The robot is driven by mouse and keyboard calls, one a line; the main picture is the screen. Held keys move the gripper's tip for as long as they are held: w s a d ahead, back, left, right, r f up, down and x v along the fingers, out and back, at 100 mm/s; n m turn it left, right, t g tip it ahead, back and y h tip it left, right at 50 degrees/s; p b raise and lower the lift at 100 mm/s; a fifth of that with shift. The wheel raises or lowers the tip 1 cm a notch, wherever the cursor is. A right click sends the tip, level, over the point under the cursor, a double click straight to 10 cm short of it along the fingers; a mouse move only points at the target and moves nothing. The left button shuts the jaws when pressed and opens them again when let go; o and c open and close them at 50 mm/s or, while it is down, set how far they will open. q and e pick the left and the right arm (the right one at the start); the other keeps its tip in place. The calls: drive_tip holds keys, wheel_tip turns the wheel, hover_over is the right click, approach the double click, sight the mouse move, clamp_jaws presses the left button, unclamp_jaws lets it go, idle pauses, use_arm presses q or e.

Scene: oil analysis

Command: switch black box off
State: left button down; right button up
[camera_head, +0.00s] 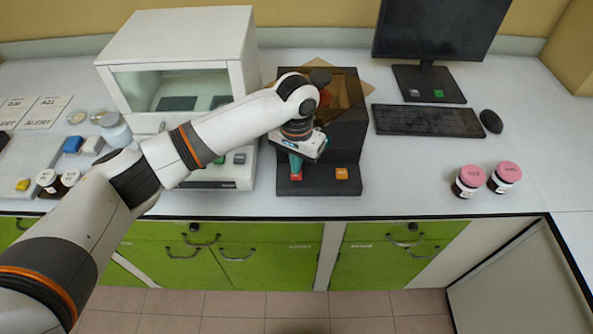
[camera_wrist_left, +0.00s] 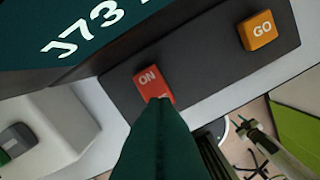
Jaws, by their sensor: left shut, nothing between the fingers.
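The black box (camera_head: 347,147) stands on the white counter in the middle of the head view. Its low front panel carries a red ON switch (camera_wrist_left: 146,78) and an orange GO button (camera_wrist_left: 262,30); the orange button (camera_head: 341,174) also shows in the head view. My left gripper (camera_head: 295,174) is shut and empty, pointing down at the red switch. In the left wrist view its dark green fingertips (camera_wrist_left: 160,102) are right at the switch's lower edge and cover part of it. I cannot tell if they touch.
A white glass-fronted instrument (camera_head: 180,45) stands left of the box, behind my left arm. A keyboard (camera_head: 428,120), a mouse (camera_head: 491,121) and a monitor (camera_head: 440,30) are to the right. Two pink-lidded jars (camera_head: 468,181) stand near the right front edge.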

sight(296, 176)
use_arm(q)
drive_tip(key=shift+f, duration=1.05)
idle(0.7)
drive_tip(key=shift+s, duration=0.1)
drive_tip(key=shift+r+p, duration=0.75)
drive_tip(key=shift+p, duration=0.05)
wheel_tip(296, 176, up, 6)
drive_tip(key=p, duration=0.6)
drive_tip(key=shift+f, duration=0.2)
drive_tip(key=shift+f, duration=0.1)
